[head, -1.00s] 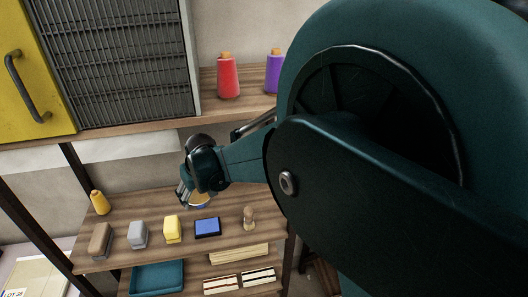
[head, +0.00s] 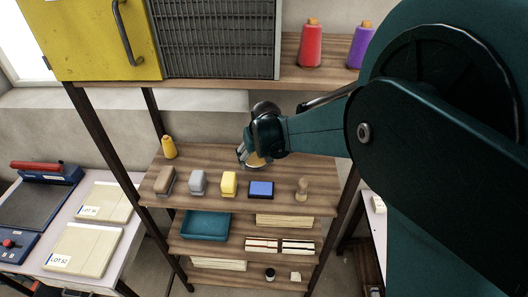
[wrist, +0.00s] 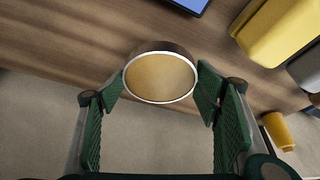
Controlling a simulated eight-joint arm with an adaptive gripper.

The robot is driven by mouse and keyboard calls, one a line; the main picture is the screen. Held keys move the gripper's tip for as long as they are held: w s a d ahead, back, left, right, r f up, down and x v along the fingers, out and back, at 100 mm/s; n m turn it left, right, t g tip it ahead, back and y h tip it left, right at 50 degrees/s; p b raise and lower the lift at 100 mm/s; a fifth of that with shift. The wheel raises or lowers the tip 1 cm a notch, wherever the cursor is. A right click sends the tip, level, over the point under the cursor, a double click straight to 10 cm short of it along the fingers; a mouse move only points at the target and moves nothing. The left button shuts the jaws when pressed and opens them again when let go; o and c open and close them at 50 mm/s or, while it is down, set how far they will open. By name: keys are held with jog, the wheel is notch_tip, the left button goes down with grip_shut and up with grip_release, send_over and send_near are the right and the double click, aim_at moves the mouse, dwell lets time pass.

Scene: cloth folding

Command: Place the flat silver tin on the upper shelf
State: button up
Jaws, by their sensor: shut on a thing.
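My gripper (wrist: 160,88) is shut on a round, flat tin (wrist: 160,78) with a pale silver rim, a dark side and a tan face. The fingers grip it from both sides in the wrist view. In the head view my gripper (head: 247,158) hangs over the shelf with the blocks, and the tin (head: 257,161) shows only partly below it. Whether the tin touches that board is unclear. The topmost board (head: 230,84) carries a red thread cone (head: 311,45), a purple cone (head: 361,45) and a grey slatted unit (head: 215,38).
The middle shelf (head: 325,199) holds brown, grey and yellow blocks, a blue pad (head: 261,188), a wooden stamp (head: 302,188) and a small yellow cone (head: 169,147). A teal tray (head: 205,226) is below. The yellow cabinet (head: 100,40) blocks the upper left. Wood shows bare around the cones.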

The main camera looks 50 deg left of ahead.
aim_at(257, 161)
jog(key=shift+f, duration=1.55)
jog(key=shift+f, duration=0.15)
jog(key=o, duration=1.1)
jog(key=v, duration=1.2)
jog(key=shift+b, duration=0.3)
